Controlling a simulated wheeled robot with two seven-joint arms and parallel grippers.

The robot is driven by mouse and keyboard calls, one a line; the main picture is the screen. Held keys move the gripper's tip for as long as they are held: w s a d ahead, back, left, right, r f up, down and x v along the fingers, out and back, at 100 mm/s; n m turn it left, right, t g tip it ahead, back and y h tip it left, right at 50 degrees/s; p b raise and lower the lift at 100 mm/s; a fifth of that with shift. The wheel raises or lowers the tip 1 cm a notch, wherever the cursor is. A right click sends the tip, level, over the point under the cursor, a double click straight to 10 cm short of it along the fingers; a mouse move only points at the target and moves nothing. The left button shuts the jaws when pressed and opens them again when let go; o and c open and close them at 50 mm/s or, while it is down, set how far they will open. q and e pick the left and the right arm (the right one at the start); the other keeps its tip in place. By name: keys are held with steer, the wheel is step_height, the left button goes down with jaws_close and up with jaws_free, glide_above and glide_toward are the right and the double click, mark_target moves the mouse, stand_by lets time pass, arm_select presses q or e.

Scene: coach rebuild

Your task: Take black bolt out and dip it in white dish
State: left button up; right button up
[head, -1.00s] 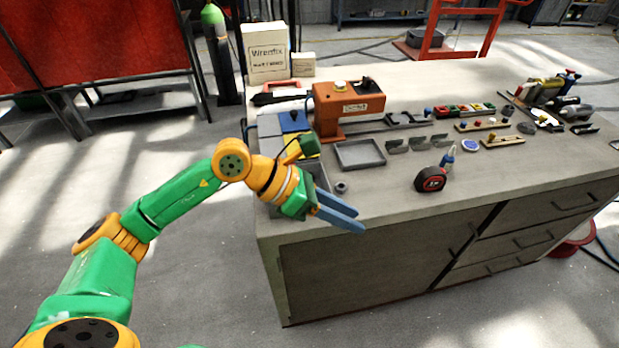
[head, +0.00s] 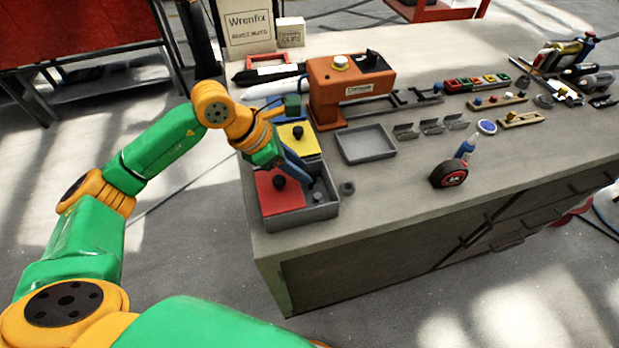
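A grey divided box (head: 300,219) stands at the table's left front corner. It shows a red lid or block (head: 270,200) and a yellow one (head: 308,148), each with a black knob, and a blue one (head: 292,108) behind. Its front right compartment is open, with small grey-black parts (head: 318,196) in it; I cannot tell whether one is the black bolt. My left gripper (head: 306,178) points down at this compartment; whether its blue fingers are apart or hold anything is unclear. I cannot make out a white dish for certain. My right gripper is out of view.
A dark nut-like ring (head: 347,188) lies beside the box. The front right tabletop is clear.

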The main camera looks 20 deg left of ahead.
arm_select(q)
steer(key=b+x, duration=0.1)
steer(key=x, duration=0.2)
steer(key=shift+f, duration=0.3)
steer(key=shift+w+f, duration=0.15)
steer(key=shift+w, duration=0.15)
steer(key=shift+s, duration=0.2)
jaws_close()
steer(key=shift+w, duration=0.1)
